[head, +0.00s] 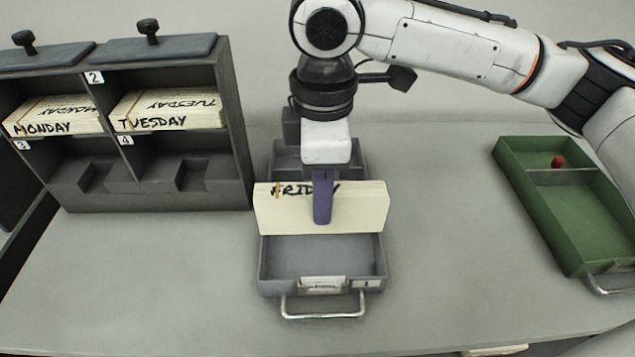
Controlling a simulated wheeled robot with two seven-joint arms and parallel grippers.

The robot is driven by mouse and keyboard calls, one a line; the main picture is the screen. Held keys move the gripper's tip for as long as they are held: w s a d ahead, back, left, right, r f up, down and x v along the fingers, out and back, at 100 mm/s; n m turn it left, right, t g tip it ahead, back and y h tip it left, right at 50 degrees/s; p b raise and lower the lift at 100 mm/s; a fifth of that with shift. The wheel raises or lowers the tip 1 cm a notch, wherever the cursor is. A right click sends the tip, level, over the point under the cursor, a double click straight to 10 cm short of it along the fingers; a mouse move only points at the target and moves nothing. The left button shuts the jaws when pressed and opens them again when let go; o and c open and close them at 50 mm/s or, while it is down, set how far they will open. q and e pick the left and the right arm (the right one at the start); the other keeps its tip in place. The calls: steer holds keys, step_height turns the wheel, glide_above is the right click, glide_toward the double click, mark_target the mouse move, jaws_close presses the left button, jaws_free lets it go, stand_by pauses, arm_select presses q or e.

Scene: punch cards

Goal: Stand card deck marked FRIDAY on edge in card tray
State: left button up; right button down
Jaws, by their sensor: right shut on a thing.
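The other finger is hidden behind the deck. The grey card tray (381,268) lies under and around the deck, with its metal handle toward me. The deck hangs over the middle of the tray; I cannot tell whether its lower edge touches the tray. My left gripper is not in view.
A dark cabinet (243,150) at left holds decks marked MONDAY (42,128) and TUESDAY (150,122) in its upper slots; its lower slots are empty. A green tray (560,235) with a red ball (558,161) lies at right. The table between is clear.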

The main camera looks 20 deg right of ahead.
steer(key=shift+f, duration=0.1)
steer(key=shift+f, duration=2.25)
steer(key=shift+f, duration=0.2)
steer(key=shift+f+b, duration=0.5)
steer(key=shift+f, duration=1.65)
steer(key=c, duration=1.4)
jaws_free()
step_height(320, 180, up, 10)
steer(key=shift+r, duration=0.15)
